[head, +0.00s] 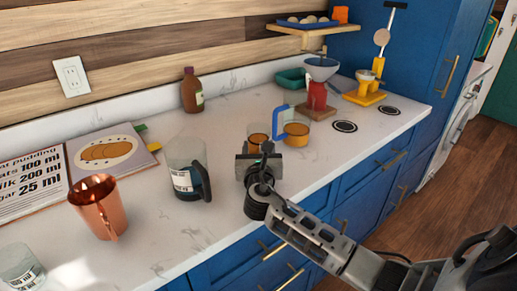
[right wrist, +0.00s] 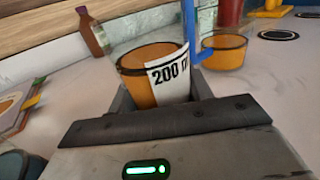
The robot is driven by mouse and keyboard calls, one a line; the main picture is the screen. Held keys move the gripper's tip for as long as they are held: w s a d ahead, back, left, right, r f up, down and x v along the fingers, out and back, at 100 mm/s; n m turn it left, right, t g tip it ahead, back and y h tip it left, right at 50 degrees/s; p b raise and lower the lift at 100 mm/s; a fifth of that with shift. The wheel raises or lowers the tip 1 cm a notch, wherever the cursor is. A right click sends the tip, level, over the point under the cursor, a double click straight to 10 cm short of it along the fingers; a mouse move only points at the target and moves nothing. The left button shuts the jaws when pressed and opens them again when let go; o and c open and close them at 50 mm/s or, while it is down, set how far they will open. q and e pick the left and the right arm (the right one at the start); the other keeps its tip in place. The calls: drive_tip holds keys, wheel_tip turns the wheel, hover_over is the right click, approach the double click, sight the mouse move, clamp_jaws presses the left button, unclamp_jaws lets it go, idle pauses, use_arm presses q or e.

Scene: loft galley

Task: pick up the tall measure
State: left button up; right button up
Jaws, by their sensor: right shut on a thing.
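In the right wrist view the measure (right wrist: 143,88) is upright between my jaws, with a white label that reads "200" and a cut-off letter. My right gripper (head: 257,164) is shut on it, low over the counter. The gripper hides its lower part, so I cannot tell whether its base touches the counter. My left gripper is not in view.
A black-handled clear jug (head: 187,155) and a copper cup (head: 98,206) stand to the left. A brown bottle (head: 191,91) and a red funnel stand (head: 317,96) are behind. The counter between jug and bottle is partly clear.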

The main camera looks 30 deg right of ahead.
sight(262, 127)
drive_tip(key=shift+r, duration=1.4)
drive_tip(key=s+r, duration=0.1)
drive_tip(key=r, duration=0.1)
drive_tip(key=s+a+r+p, duration=0.1)
drive_tip(key=s+r, duration=0.1)
drive_tip(key=s+a+r, duration=0.1)
drive_tip(key=r, duration=0.1)
drive_tip(key=shift+s+r, duration=0.15)
drive_tip(key=shift+s, duration=0.1)
drive_tip(key=s+a+r, duration=0.3)
drive_tip(key=s+r, duration=0.1)
drive_tip(key=s, duration=0.4)
drive_tip(key=shift+a, duration=0.4)
drive_tip(key=shift+s, duration=0.15)
